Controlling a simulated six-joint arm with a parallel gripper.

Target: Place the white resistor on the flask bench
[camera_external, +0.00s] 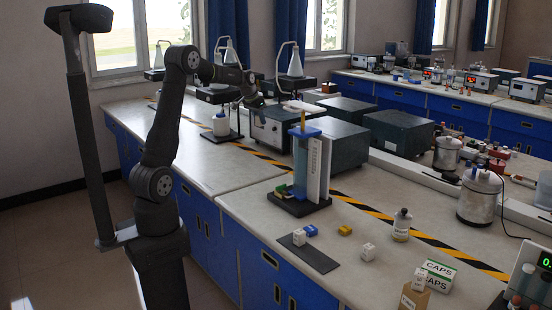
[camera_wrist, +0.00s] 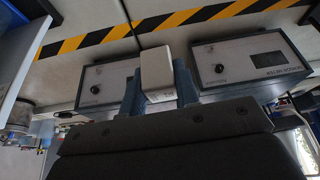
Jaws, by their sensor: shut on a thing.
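In the wrist view my gripper (camera_wrist: 158,85) is shut on a white block, which looks like the white resistor (camera_wrist: 156,70). In the external view my gripper (camera_external: 257,98) is above the far left bench, by a grey instrument box. The resistor cannot be made out there. The bench with flasks on stands (camera_external: 195,160) has a pale top.
Grey instrument boxes (camera_external: 345,145) crowd the area right of my gripper. A blue and clear column on a stand (camera_external: 311,170) rises nearer. Striped tape (camera_external: 375,214) crosses the bench. White blocks (camera_external: 368,251), a yellow block (camera_external: 345,230) and a bottle (camera_external: 402,225) sit at the front.

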